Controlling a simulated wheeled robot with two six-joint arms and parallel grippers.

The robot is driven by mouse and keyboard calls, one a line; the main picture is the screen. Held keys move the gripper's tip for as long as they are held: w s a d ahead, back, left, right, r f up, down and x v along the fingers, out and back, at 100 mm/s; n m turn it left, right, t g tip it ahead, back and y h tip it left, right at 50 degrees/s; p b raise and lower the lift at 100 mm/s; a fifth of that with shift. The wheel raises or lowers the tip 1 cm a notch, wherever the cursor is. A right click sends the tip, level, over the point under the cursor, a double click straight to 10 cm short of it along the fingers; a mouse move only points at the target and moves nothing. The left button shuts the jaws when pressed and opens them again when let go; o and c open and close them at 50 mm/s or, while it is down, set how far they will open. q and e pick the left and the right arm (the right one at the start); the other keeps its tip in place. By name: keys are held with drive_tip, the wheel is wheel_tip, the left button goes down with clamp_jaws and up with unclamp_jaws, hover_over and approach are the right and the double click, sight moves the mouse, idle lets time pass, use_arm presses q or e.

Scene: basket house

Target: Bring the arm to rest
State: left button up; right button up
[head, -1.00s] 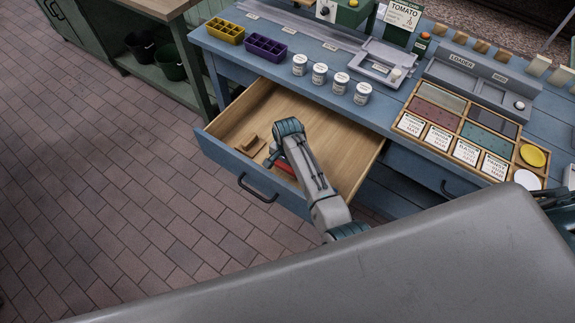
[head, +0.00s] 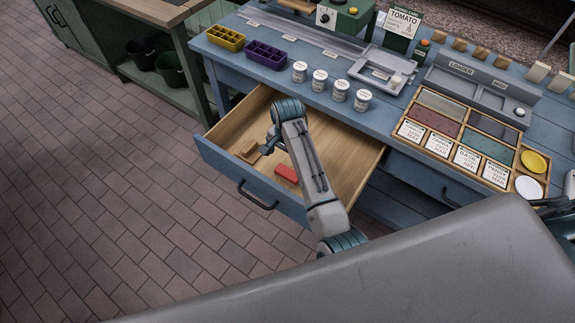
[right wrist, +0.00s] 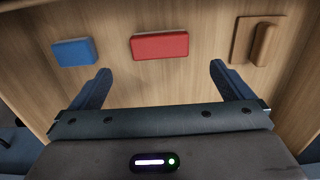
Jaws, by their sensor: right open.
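My right arm reaches over the open drawer (head: 335,147) of the blue workbench. My right gripper (head: 267,147) is over the drawer's left part. In the right wrist view my right gripper (right wrist: 162,82) has its two fingers wide apart with nothing between them. A red block (head: 286,173) lies on the drawer floor; in the right wrist view the red block (right wrist: 160,46) lies beyond the fingers, apart from them. A blue block (right wrist: 73,52) and a brown wooden piece (right wrist: 266,44) lie on either side of it. My left gripper is not in view.
The workbench top holds white jars (head: 340,90), a yellow tray (head: 226,38), a purple tray (head: 267,54) and a compartmented wooden tray (head: 517,167) with labelled cards. The drawer front (head: 245,180) juts out over the tiled floor (head: 110,190), which is clear at left.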

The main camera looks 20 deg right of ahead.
wheel_tip(320, 180, up, 2)
drive_tip(key=shift+r, duration=0.1)
idle(1.2)
